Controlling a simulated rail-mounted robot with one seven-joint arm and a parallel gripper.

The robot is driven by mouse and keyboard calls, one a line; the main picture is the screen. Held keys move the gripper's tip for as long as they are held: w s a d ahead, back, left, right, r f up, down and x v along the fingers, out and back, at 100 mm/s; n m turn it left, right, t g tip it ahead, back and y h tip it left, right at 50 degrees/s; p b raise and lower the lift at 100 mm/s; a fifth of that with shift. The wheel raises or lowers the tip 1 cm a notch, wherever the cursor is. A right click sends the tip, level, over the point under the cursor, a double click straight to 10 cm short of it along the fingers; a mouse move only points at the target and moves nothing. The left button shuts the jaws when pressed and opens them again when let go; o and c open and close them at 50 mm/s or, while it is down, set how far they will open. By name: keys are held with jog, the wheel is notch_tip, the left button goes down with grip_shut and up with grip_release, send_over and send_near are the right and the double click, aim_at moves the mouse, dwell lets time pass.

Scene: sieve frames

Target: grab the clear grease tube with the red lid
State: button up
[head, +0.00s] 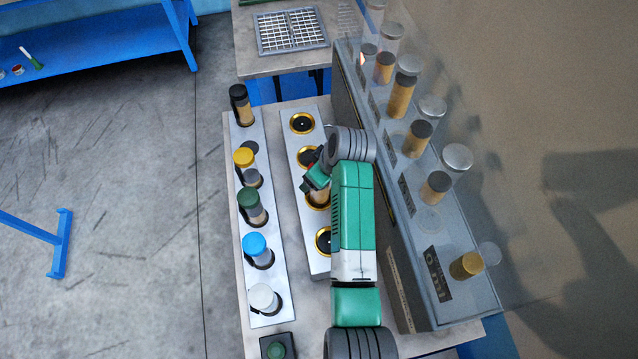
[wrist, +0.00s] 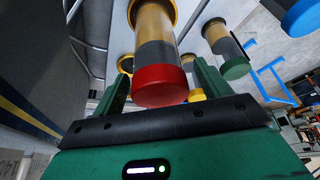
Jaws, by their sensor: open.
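The clear grease tube with the red lid (wrist: 160,84) stands in a gold-ringed hole of the middle rack (head: 300,146); amber grease and a grey section show through its wall. In the head view, part of its amber body (head: 319,198) shows beside my gripper, which covers most of the lid. My gripper (wrist: 161,72) is open, with one green finger on each side of the tube near the lid. A small gap seems to show on the right side; whether the left finger touches cannot be told.
A left rack (head: 265,290) holds tubes with black, yellow, green, blue and white lids. A grey machine (head: 400,250) with several clear cylinders stands close on the right. Other gold rings (head: 302,124) in the middle rack look empty. A metal grid (head: 292,32) lies behind.

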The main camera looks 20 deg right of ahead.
grip_shut()
jog(key=shift+r, duration=0.1)
